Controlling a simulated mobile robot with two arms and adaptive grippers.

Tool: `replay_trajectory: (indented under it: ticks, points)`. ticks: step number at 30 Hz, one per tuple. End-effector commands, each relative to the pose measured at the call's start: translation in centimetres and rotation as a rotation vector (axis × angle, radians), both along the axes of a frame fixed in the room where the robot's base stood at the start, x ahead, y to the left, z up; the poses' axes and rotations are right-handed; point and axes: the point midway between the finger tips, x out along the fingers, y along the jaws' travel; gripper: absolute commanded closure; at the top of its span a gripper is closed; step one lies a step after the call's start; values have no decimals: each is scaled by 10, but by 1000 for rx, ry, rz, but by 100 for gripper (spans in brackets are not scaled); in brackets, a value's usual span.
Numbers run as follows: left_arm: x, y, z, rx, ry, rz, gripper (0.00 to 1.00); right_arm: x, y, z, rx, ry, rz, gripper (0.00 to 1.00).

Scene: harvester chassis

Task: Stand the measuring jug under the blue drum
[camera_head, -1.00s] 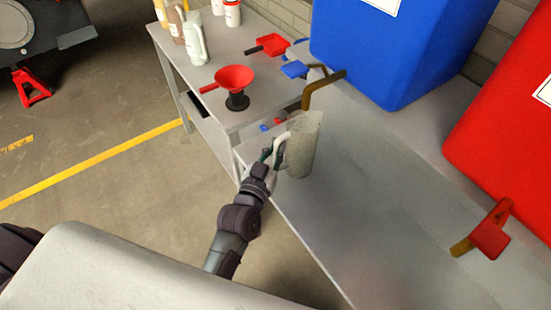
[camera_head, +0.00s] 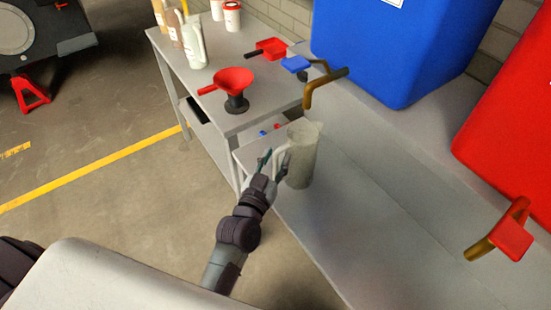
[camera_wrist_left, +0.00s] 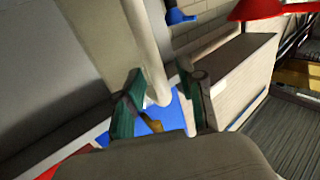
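The measuring jug (camera_head: 302,158), pale and translucent, stands upright on the grey bench near its front edge. Its mouth is below the brass tap (camera_head: 309,93) of the blue drum (camera_head: 385,50) in the head view. My left gripper (camera_head: 273,165) is at the jug's handle side. In the left wrist view, its two green fingers (camera_wrist_left: 160,98) are spread, with the pale handle (camera_wrist_left: 150,60) between them and gaps on both sides. The drum's tap has a blue lever (camera_head: 295,64). My right gripper is not in view.
The red drum (camera_head: 510,130) with a red-levered tap (camera_head: 512,240) is at the right. A side table (camera_head: 225,50) holds a red funnel (camera_head: 234,80), bottles and tubs. The bench (camera_head: 375,240) right of the jug is clear.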

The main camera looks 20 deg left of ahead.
Motion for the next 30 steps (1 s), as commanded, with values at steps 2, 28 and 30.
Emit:
replay_trajectory:
  ticks: [2, 28, 30]
  points:
    - [0, 0, 0, 0, 0, 0, 62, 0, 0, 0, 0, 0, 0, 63]
    - [-117, 7, 3, -1, 0, -1, 62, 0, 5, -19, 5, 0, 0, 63]
    - [-119, 7, 3, -1, -1, 0, 62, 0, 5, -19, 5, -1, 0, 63]
